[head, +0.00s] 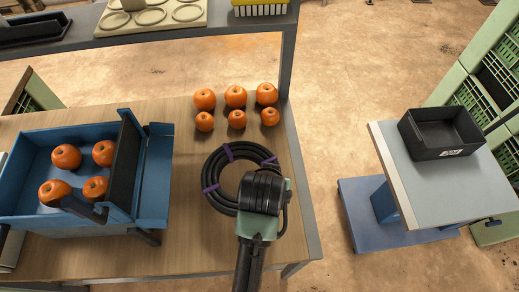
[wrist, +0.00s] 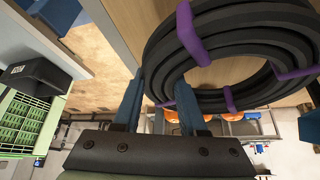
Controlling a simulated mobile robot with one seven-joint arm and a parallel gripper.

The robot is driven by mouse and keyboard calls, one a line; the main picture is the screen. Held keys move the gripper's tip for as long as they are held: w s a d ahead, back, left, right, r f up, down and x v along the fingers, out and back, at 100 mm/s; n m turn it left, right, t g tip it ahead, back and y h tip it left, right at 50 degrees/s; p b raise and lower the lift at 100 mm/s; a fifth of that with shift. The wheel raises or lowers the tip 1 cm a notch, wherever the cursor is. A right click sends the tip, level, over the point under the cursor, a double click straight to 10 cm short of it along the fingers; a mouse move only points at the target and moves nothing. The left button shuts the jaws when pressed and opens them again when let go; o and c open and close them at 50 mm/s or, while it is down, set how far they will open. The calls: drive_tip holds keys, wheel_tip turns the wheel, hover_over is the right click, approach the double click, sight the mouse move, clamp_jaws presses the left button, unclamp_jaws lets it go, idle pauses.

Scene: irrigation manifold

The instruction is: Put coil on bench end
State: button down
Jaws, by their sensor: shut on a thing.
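The coil (head: 211,172) is a ring of black hose with purple ties. It is over the right end of the wooden bench (head: 200,245). My gripper (head: 262,192) covers its right side in the head view. In the wrist view the coil (wrist: 158,65) fills the upper right, and the two blue-grey fingers (wrist: 158,108) stand on either side of its ring. The gripper is shut on the coil. Its fingertips are hidden in the head view, and I cannot tell whether the coil touches the bench top.
Several orange fruits (head: 236,96) stand behind the coil. A blue tray (head: 155,180) with more fruits is at left. A cart (head: 450,194) with a black bin (head: 441,132) stands to the right, across open floor. A shelf with trays (head: 150,15) is at the back.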

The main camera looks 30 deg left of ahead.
drive_tip(key=shift+f, duration=3.55)
drive_tip(key=shift+f, duration=0.15)
drive_tip(key=shift+c, duration=2.2)
unclamp_jaws()
drive_tip(key=v, duration=1.2)
drive_tip(key=shift+p, duration=0.3)
drive_tip(key=shift+s, duration=0.1)
